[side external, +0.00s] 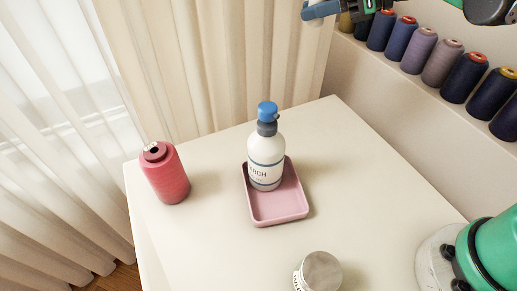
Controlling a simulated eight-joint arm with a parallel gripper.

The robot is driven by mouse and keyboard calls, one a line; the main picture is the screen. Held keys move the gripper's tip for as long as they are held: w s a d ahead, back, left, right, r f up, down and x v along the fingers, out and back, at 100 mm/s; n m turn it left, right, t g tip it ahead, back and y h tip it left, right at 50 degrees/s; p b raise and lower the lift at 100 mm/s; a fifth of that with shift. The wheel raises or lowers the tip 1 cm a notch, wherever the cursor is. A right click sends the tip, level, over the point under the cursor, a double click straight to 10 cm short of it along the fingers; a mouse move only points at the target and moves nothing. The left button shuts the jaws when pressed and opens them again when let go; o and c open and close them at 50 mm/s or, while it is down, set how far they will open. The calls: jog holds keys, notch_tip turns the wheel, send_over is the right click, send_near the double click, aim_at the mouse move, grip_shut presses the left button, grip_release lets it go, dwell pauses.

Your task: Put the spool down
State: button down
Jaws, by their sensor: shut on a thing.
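My gripper (322,10) is at the top edge of the side external view, high above and behind the table, partly cut off by the frame. A red thread spool (167,178) stands upright on the left of the white table (215,255), well apart from my gripper.
A white bottle with a blue cap (266,160) stands in a pink tray (278,214) mid-table. A metal-lidded jar (320,272) stands at the front. Several thread spools (418,50) line a ledge at right. Free tabletop lies between the red spool and tray, and right of the tray.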

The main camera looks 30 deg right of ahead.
aim_at(295, 129)
jog(key=n+g, duration=0.1)
jog(key=a+f+n+g+y, duration=0.1)
jog(key=shift+s+f+n+g+y, duration=0.15)
jog(key=shift+f+n+g+y, duration=0.15)
jog(key=shift+s+a+f+n+g+y, duration=0.3)
jog(key=shift+f+n+g, duration=0.1)
jog(key=shift+n+g, duration=0.4)
notch_tip(295, 129, down, 20)
jog(key=shift+r, duration=0.2)
jog(key=shift+f, duration=0.2)
jog(key=c, duration=0.6)
grip_release()
